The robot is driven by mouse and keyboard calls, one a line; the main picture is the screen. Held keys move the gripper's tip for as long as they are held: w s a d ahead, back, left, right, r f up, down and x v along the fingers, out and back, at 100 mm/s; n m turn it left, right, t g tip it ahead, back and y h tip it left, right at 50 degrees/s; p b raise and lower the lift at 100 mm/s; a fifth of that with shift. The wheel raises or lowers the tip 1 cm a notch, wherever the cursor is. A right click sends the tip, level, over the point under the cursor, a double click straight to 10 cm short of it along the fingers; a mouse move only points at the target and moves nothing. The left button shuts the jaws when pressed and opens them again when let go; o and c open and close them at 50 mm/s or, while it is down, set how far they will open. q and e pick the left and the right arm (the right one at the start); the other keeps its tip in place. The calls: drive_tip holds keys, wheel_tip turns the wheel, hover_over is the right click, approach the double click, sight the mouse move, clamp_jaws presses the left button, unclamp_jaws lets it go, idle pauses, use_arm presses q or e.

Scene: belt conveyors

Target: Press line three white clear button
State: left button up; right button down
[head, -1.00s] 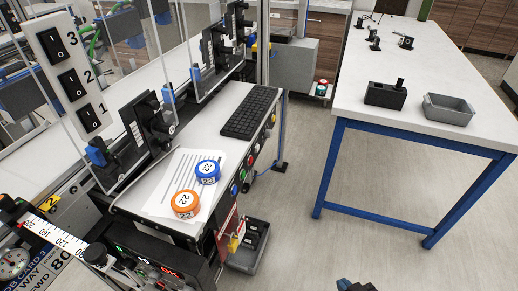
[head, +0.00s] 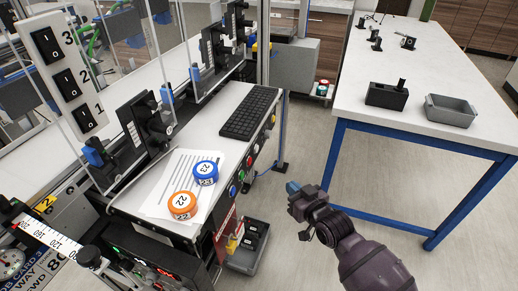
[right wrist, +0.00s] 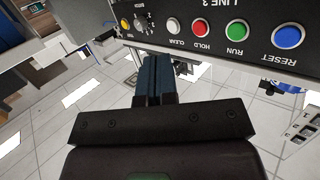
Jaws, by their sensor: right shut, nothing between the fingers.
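The white clear button (right wrist: 174,27) sits on the black LINE 3 panel (right wrist: 200,10), which appears upside down in the right wrist view. It lies between the red hold button (right wrist: 203,30) and a selector knob (right wrist: 140,25). My right gripper (right wrist: 153,58) is shut and empty, its blue-tipped fingers below the clear button in that view, with a gap to the panel. In the head view my right gripper (head: 293,188) is to the right of the panel's row of buttons, over the floor, apart from it. My left gripper is not in view.
A green run button (right wrist: 237,31) and a blue reset button (right wrist: 288,36) share the panel. A keyboard (head: 250,112) lies above it. A grey bin (head: 248,246) sits low beside the conveyor. A blue-legged table (head: 420,148) stands right.

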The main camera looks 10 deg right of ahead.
drive_tip(key=m+t+y, duration=0.1)
drive_tip(key=m+t, duration=0.1)
approach(257, 149)
drive_tip(key=d+r, duration=0.1)
drive_tip(key=d, duration=0.3)
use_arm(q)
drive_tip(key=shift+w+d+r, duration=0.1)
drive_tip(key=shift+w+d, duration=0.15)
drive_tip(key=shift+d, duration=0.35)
use_arm(e)
drive_tip(key=d+m, duration=0.1)
drive_tip(key=m, duration=0.1)
drive_tip(key=w+d+m+t+h, duration=0.1)
drive_tip(key=m, duration=0.1)
drive_tip(key=w+d+f+m, duration=0.1)
drive_tip(key=d, duration=0.1)
drive_tip(key=shift+w+m+t+h, duration=0.15)
drive_tip(key=shift+m+t+h, duration=0.15)
drive_tip(key=shift+m+t, duration=0.1)
drive_tip(key=shift+a, duration=0.1)
use_arm(q)
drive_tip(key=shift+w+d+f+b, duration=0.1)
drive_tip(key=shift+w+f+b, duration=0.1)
drive_tip(key=shift+b, duration=0.2)
use_arm(e)
drive_tip(key=w+a, duration=0.5)
drive_tip(key=a, duration=0.2)
drive_tip(key=shift+a, duration=0.1)
